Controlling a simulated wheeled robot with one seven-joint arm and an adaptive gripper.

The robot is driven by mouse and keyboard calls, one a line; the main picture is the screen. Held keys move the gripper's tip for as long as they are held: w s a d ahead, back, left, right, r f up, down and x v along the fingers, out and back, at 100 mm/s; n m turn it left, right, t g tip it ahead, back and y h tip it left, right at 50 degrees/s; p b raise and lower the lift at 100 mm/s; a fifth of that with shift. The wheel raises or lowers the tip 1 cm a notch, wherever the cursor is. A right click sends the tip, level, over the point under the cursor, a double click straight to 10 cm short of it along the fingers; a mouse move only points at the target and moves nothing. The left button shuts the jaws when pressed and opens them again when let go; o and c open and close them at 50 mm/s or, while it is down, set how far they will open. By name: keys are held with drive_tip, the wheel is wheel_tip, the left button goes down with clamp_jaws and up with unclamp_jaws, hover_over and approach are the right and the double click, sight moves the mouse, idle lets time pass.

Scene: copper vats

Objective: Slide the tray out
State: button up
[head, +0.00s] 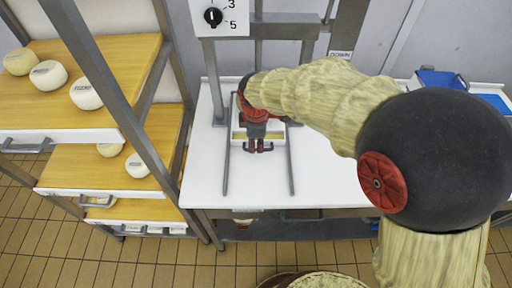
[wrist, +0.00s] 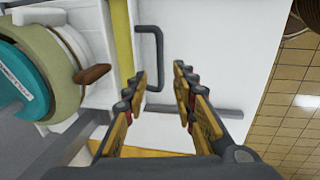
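The tray, with a yellow inner strip and a pale front, lies on the white table under the press frame in the head view (head: 238,134). It also shows in the wrist view (wrist: 124,40). A dark U-shaped handle (wrist: 158,55) stands out from its front. My gripper (wrist: 160,72) is open, with one finger on each side of the handle's lower end in the wrist view. I cannot tell whether a finger touches it. In the head view my gripper (head: 258,146) points down over the tray's front, and my wrist hides much of the tray.
In the wrist view, a round green mould (wrist: 62,70) with a teal top and a brown knob is beside the tray. A shelf rack (head: 85,115) with round cheeses stands at left. Blue items (head: 440,80) lie at the back right. White table space (head: 325,175) is clear.

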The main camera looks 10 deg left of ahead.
sight(256, 149)
drive_tip(key=f, duration=0.2)
drive_tip(key=f+b, duration=0.1)
drive_tip(key=shift+w+a+f, duration=0.1)
drive_tip(key=shift+w+f, duration=0.2)
drive_tip(key=shift+c, duration=1.1)
drive_tip(key=c, duration=0.4)
clamp_jaws()
